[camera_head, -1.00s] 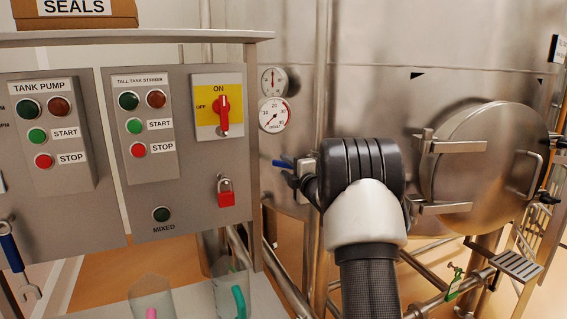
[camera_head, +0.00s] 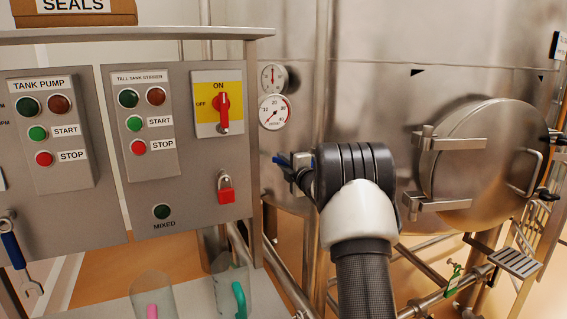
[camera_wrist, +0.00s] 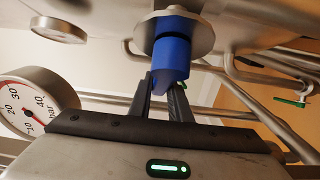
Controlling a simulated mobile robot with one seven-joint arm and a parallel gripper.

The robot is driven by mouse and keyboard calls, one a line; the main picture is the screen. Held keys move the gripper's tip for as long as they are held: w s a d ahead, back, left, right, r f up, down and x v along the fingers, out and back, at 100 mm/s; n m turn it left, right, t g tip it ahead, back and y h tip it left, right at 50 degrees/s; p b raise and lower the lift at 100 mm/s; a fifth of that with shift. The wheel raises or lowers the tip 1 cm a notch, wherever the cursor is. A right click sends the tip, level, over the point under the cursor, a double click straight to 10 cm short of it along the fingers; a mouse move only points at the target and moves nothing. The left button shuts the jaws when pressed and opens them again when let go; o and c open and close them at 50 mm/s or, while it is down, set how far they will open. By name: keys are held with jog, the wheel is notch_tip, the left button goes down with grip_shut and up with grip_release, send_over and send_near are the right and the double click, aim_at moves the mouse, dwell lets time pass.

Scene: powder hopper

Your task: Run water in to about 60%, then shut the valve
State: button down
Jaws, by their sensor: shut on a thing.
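The blue valve handle (camera_head: 281,161) is on the side of the steel tank (camera_head: 400,50), left of my arm. In the wrist view the blue handle (camera_wrist: 171,60) stands out from a round metal disc. My gripper (camera_wrist: 166,92) is shut on the blue handle, its two dark fingers on its lower end. In the head view my wrist hides most of the fingers. A lower round gauge (camera_head: 274,113) and a smaller upper gauge (camera_head: 272,77) sit on the tank. The water inside the tank is hidden. The large gauge (camera_wrist: 35,103) is tilted in the wrist view.
A control panel (camera_head: 200,165) with buttons, a red switch (camera_head: 222,112) and a red padlock (camera_head: 226,189) stands to the left. A round hatch (camera_head: 485,150) with hinges and a handle is to the right. Pipes run below and behind my arm.

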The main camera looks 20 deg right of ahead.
jog(key=shift+f+b, duration=0.15)
jog(key=shift+b, duration=0.45)
jog(key=m+t+b, duration=0.1)
jog(key=b, duration=0.2)
jog(key=shift+b, duration=0.35)
jog(key=r+t+b, duration=0.1)
jog(key=b, duration=0.2)
jog(key=shift+s+d+r+m, duration=0.1)
jog(key=shift+r+m, duration=0.05)
jog(key=shift+m, duration=0.25)
jog(key=b, duration=0.2)
jog(key=r+m+t+b, duration=0.1)
jog(key=b, duration=0.1)
jog(key=shift+s+d+r+h, duration=0.1)
jog(key=shift+r+h, duration=0.15)
jog(key=shift+h, duration=0.05)
jog(key=shift+r, duration=0.4)
jog(key=c, duration=1.6)
grip_release()
jog(key=shift+c, duration=0.2)
